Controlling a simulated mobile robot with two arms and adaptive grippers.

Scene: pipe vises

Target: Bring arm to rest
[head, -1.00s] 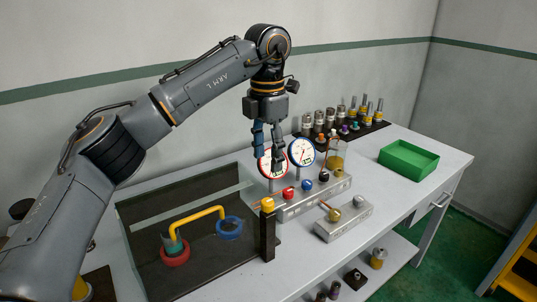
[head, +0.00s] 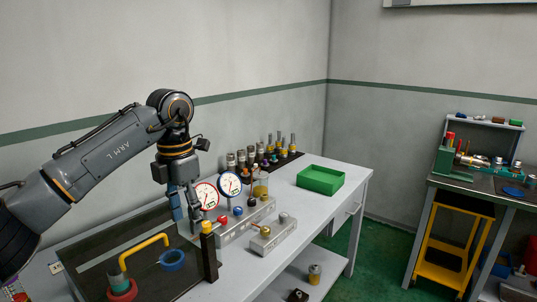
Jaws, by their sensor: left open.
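My left gripper (head: 184,208) points down over the white bench, just left of the red-rimmed gauge. Its fingers are apart and I see nothing between them. Its arm comes in from the left above the dark tray. My right gripper is not in the head view.
The red-rimmed gauge (head: 206,195) and blue-rimmed gauge (head: 229,184) stand close by. A dark post (head: 209,253), a dark tray (head: 149,278) with a yellow pipe (head: 145,246), and a green bin (head: 320,179) are on the bench. A second bench with a yellow cart (head: 449,245) stands right.

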